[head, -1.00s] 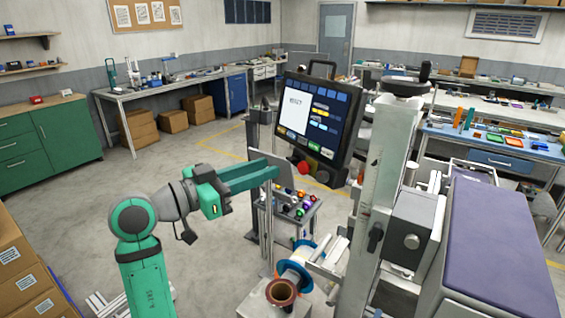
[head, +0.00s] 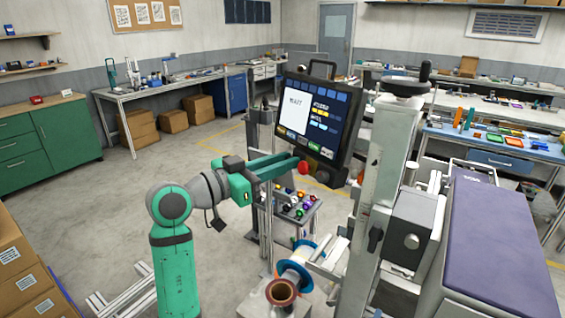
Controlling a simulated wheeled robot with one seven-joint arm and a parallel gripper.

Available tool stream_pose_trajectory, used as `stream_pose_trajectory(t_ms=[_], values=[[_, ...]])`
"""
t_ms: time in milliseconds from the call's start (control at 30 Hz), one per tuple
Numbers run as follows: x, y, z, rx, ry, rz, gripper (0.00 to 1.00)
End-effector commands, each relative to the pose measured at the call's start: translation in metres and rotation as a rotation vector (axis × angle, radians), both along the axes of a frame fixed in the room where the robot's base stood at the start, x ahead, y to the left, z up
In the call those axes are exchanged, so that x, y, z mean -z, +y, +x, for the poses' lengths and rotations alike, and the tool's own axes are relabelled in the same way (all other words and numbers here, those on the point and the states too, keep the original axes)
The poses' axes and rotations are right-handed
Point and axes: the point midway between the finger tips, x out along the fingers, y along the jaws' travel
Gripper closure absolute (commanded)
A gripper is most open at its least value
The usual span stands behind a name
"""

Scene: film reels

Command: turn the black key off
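The control panel (head: 314,118) with its lit screen hangs on the machine column. A red round button (head: 303,167) sits at its lower left edge. A dark knob-like shape (head: 322,178) lies just right of the red button; it is too small to tell whether it is the black key or how it is turned. My gripper (head: 295,160), on the green and grey arm, points right with its long green fingers. Their tips are close to the panel's lower left corner, near the red button. Whether they touch anything, and the gap between them, is unclear.
A small stand (head: 290,208) with several coloured knobs is below my gripper. A blue-flanged reel (head: 298,268) sits below that. The grey machine column (head: 375,190) and a purple-topped bench (head: 495,240) fill the right. Floor at the left is open.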

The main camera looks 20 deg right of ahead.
Motion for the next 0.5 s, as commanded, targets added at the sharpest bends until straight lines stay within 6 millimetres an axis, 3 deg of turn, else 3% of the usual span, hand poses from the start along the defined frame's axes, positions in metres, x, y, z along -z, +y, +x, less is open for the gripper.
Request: stream_pose_trajectory(t_ms=[500], values=[[-0.0001,0.0003,-0.0011,-0.036,0.156,-0.051,1.00]])
